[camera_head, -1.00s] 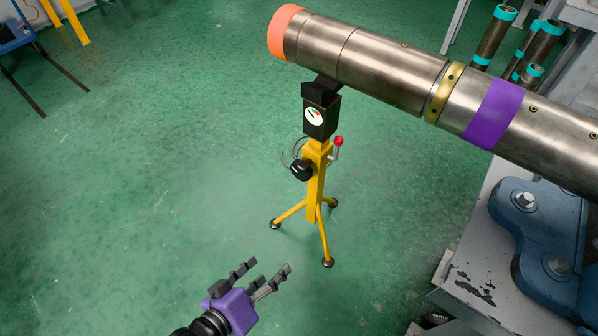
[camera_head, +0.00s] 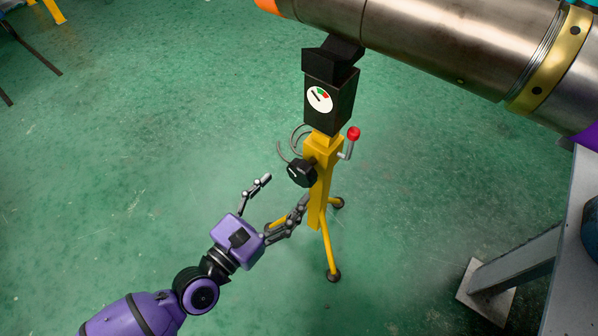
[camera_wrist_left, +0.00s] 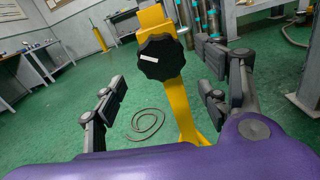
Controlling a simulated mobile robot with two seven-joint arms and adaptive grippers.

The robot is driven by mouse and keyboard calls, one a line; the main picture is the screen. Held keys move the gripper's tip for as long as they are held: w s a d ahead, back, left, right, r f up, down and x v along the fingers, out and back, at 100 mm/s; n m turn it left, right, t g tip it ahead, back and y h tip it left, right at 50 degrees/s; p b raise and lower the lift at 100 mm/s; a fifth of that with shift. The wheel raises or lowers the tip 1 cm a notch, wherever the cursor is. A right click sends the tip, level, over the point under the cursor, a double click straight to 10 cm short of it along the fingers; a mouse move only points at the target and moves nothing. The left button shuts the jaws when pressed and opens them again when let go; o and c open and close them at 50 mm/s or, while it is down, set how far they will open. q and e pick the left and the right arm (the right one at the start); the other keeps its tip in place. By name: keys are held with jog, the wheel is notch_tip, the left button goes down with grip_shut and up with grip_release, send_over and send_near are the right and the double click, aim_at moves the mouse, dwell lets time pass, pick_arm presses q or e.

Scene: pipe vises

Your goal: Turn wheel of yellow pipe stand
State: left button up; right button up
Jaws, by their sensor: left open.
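The yellow pipe stand (camera_head: 319,190) stands on the floor with a black gauge head (camera_head: 329,98) under the pipe (camera_head: 420,35). Its black wheel (camera_head: 300,173) is on the side of the post facing my left gripper; a crank with a red knob is on the other side. In the left wrist view the wheel (camera_wrist_left: 161,57) shows a white mark and sits between my fingers, beyond their tips. My left gripper (camera_head: 284,199) is open and empty, a little below and left of the wheel, apart from it. My right gripper is not in view.
A metal bench (camera_head: 560,270) with a leg and foot plate stands at the right. The left wrist view shows a coil of cable (camera_wrist_left: 147,125) on the floor and tables (camera_wrist_left: 35,65) farther back.

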aim_at(297, 178)
pick_arm(q)
jog(key=x, duration=0.6)
jog(key=shift+w+d, duration=0.15)
jog(key=shift+c, duration=0.2)
jog(key=c, duration=1.1)
